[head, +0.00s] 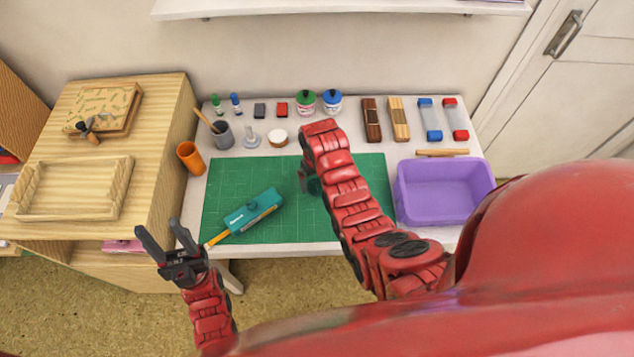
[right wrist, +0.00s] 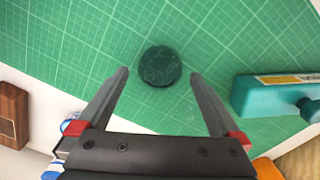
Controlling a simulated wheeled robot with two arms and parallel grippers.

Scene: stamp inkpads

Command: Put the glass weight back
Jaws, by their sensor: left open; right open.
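A round, dark green, see-through-looking disc, which looks like the glass weight (right wrist: 160,66), lies on the green cutting mat (right wrist: 90,30). In the right wrist view it sits between and slightly beyond the fingertips of my right gripper (right wrist: 160,75), apart from both fingers. That gripper is open and empty, pointing down over the mat. In the head view my right arm mostly hides the gripper and the weight. My left gripper (head: 157,227) is open and empty at the front left, off the table's front edge beside the wooden cabinet.
A teal tool (head: 253,211) lies on the mat, left of my right gripper. A purple bin (head: 444,188) stands right of the mat. Ink bottles, pads and blocks line the back. A wooden tray (head: 75,190) lies on the cabinet.

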